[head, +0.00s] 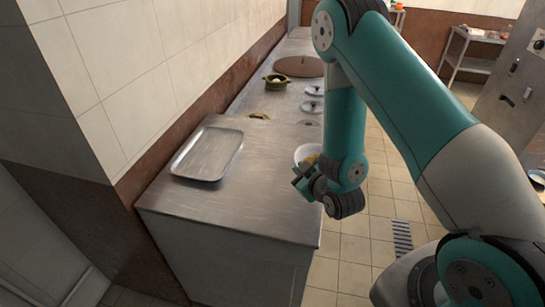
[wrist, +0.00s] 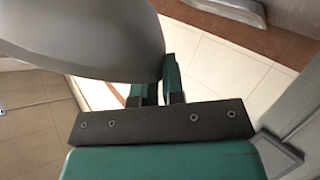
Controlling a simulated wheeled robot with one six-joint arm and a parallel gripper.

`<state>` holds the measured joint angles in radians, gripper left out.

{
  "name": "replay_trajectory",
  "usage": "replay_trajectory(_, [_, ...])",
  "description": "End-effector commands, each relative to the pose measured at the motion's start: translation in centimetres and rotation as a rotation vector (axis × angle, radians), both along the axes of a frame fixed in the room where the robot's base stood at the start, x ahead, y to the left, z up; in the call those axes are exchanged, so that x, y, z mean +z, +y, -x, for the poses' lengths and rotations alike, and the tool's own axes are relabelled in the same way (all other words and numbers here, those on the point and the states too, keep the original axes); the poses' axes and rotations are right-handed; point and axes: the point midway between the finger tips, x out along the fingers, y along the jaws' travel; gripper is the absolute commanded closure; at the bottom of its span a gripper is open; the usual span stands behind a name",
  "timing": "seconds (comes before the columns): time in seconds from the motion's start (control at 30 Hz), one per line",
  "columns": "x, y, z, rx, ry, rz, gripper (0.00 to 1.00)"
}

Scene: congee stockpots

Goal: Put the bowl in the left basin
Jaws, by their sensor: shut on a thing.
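In the wrist view the bowl (wrist: 85,35) is a large smooth grey shape at the upper left. My gripper (wrist: 160,88) is shut on the bowl at its edge. In the head view the wrist end of my arm is at the right side of the steel counter, and the fingers are mostly hidden. I cannot make out a left basin in either view.
A shallow metal tray (head: 208,154) lies on the steel counter (head: 245,205) against the tiled wall. Behind are a small dark yellow-green pot (head: 277,83), a large brown lid (head: 299,67) and smaller round lids (head: 312,106). The counter's front is bare. Tiled floor lies to the right.

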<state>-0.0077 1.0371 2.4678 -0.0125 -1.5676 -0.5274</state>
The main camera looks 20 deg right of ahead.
Motion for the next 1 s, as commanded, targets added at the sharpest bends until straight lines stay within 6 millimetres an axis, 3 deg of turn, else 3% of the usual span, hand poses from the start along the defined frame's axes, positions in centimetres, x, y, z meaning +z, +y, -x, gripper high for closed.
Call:
replay_trajectory(0.17, [0.4, 2.0, -5.8, 0.052, 0.032, 0.006, 1.00])
replay_trajectory(0.33, [4.2, 5.1, -10.3, 0.166, 0.089, 0.026, 1.00])
replay_trajectory(0.53, [9.6, 8.1, -11.7, 0.308, 0.139, 0.071, 1.00])
replay_trajectory(0.7, [11.9, 9.3, -11.4, 0.373, 0.164, 0.101, 1.00])
replay_trajectory(0.83, [10.7, 9.5, -11.3, 0.384, 0.176, 0.106, 1.00])
replay_trajectory(1.0, [6.0, 9.4, -11.2, 0.382, 0.182, 0.105, 1.00])
